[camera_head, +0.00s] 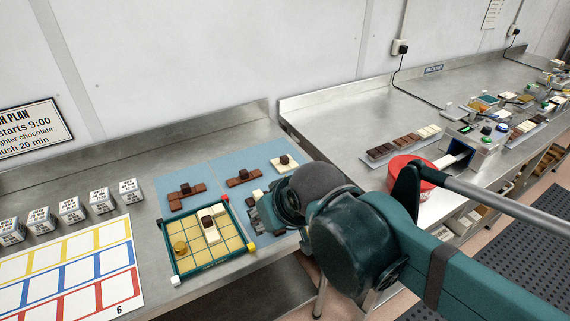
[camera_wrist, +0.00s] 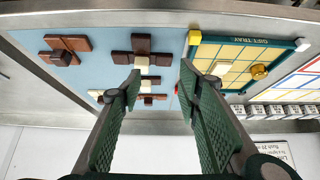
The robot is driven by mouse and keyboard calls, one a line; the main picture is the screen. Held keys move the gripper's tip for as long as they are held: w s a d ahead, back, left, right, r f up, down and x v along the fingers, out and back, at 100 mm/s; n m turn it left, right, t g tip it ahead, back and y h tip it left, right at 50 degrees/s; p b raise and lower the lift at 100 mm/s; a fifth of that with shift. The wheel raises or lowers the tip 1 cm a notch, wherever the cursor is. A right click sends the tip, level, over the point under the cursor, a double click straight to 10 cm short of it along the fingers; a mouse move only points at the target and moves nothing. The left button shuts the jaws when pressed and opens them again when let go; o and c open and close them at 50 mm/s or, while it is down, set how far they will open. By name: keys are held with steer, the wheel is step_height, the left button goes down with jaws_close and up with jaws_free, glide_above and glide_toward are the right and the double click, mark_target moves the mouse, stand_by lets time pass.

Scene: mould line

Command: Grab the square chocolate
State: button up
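Several small dark square-looking chocolates show in the head view, and I cannot tell which one is meant. One sits on brown bars at the left of the blue mats (camera_head: 186,188). A second (camera_head: 244,172) sits on brown bars in the middle, and a third (camera_head: 284,159) on white pieces at the right. Another (camera_head: 209,222) is on white pieces in the green-framed tray (camera_head: 174,262). In the wrist view my gripper (camera_wrist: 160,71) is open, its green fingers spread and nothing gripped. Dark and white pieces (camera_wrist: 141,62) appear beyond and between the fingers; the left finger hides part of them.
A gold round piece (camera_head: 180,248) lies in the tray. Labelled white cubes (camera_head: 130,190) and a coloured grid sheet (camera_head: 90,277) lie left. A chocolate rack (camera_head: 404,145), a red round container (camera_head: 411,172) and a machine (camera_head: 476,136) stand right. Bare metal surrounds the mats.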

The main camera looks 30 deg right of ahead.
steer(key=shift+r, duration=0.1)
steer(key=w+d+r+n+g+h+p, duration=0.1)
steer(key=w+d+r+n+g+p, duration=0.1)
steer(key=w+d+r+n+p, duration=0.35)
steer(key=w+d+r+n+g+h+p, duration=0.1)
steer(key=w+d+r+n+g+p, duration=0.1)
steer(key=w+n+p, duration=0.5)
steer(key=n+g+h+p, duration=0.1)
steer(key=n+g+p, duration=0.2)
steer(key=n+p, duration=0.55)
glide_toward(285, 161)
steer(key=shift+w+d+f+m+p, duration=0.1)
steer(key=shift+w+d+m+p, duration=0.15)
steer(key=shift+m+p, duration=0.45)
steer(key=shift+w+d+m+p, duration=0.15)
steer(key=shift+w+m+p, duration=0.25)
steer(key=shift+m, duration=0.4)
steer(key=shift+s, duration=0.1)
steer(key=shift+x, duration=1.3)
